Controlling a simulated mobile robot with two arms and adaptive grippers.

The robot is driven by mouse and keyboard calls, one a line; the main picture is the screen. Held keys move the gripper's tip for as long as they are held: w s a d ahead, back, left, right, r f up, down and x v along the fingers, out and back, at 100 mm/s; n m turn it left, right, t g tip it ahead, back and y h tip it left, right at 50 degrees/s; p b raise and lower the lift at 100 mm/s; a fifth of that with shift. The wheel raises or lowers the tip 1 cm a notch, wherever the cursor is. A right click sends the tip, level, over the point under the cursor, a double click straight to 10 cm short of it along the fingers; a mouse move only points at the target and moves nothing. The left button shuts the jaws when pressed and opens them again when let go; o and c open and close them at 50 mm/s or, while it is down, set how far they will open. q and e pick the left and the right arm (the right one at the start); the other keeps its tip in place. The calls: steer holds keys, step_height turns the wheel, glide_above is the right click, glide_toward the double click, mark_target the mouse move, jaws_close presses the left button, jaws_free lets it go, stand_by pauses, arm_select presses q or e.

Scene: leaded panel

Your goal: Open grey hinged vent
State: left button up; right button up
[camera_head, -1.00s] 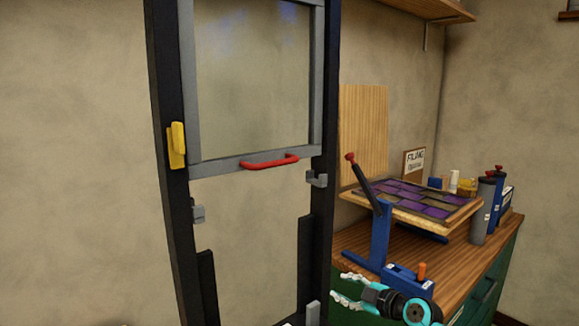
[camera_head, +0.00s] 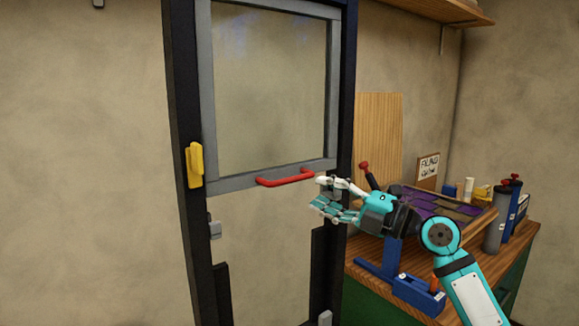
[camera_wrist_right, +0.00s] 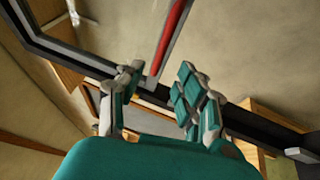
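The grey hinged vent (camera_head: 240,185) is a grey-framed glass pane set in a tall dark frame (camera_head: 186,235). A red bar handle (camera_head: 285,177) runs along its bottom rail. A yellow latch (camera_head: 194,165) sits on the left post. My right gripper (camera_head: 318,198) is open and empty, just right of and a little below the red handle, apart from it. In the right wrist view the handle (camera_wrist_right: 172,40) shows beyond the spread fingers (camera_wrist_right: 155,98). My left gripper is in neither view.
A wooden bench (camera_head: 447,255) stands at right, with a blue stand (camera_head: 395,280), a purple glass panel (camera_head: 430,202) and dark cylinders (camera_head: 497,215). My right arm passes in front of it. A grey bracket (camera_head: 215,229) is on the left post. The space left of the frame is clear.

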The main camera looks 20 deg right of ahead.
mark_target(292, 181)
steer(key=p+x, duration=0.4)
steer(key=x, duration=0.4)
steer(key=shift+d+r, duration=0.1)
steer(key=shift+w+a, duration=0.3)
steer(key=shift+a, duration=0.05)
jaws_close()
